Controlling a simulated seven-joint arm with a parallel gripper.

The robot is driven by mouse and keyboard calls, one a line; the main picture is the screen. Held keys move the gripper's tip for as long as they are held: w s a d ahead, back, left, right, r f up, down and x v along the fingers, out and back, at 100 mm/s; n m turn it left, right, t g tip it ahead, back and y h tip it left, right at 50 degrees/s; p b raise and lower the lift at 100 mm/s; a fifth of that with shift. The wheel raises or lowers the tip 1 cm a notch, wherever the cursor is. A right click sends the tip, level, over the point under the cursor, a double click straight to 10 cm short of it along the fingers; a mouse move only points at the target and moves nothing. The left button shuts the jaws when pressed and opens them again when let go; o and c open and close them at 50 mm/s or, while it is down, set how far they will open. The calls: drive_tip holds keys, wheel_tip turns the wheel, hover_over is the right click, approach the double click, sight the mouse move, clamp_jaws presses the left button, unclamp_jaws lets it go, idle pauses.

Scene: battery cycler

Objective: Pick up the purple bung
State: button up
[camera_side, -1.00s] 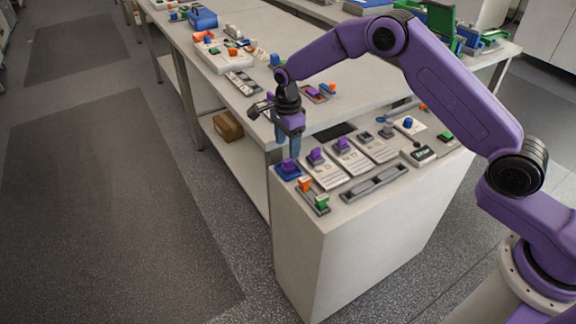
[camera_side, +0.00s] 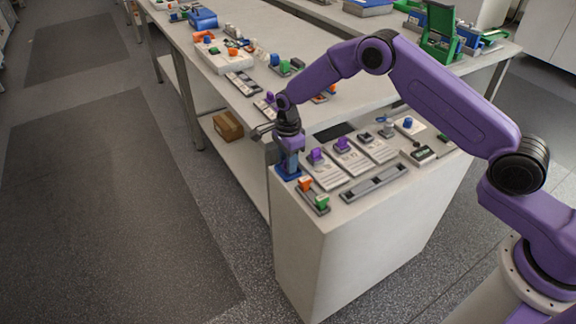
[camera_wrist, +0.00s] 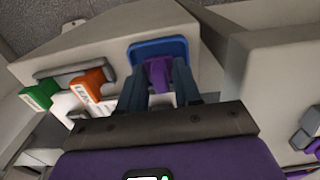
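The purple bung (camera_wrist: 158,74) sits on a blue square base (camera_wrist: 143,51) at the near left corner of the pedestal top. My gripper (camera_wrist: 158,72) has come down over it, with one blue-grey finger on each side. The fingers look open around the bung; whether either touches it is hard to tell. In the side view my gripper (camera_side: 289,166) points straight down at the blue base (camera_side: 280,174) and hides the bung.
Orange (camera_side: 305,184) and green (camera_side: 322,201) pieces stand in a grey holder close by. Two other purple pieces (camera_side: 316,156) (camera_side: 342,145) stand on light plates to the right. A long grey rail (camera_side: 374,184) lies in front. The bench edge is just behind.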

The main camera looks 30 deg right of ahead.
drive_tip(key=c, duration=0.4)
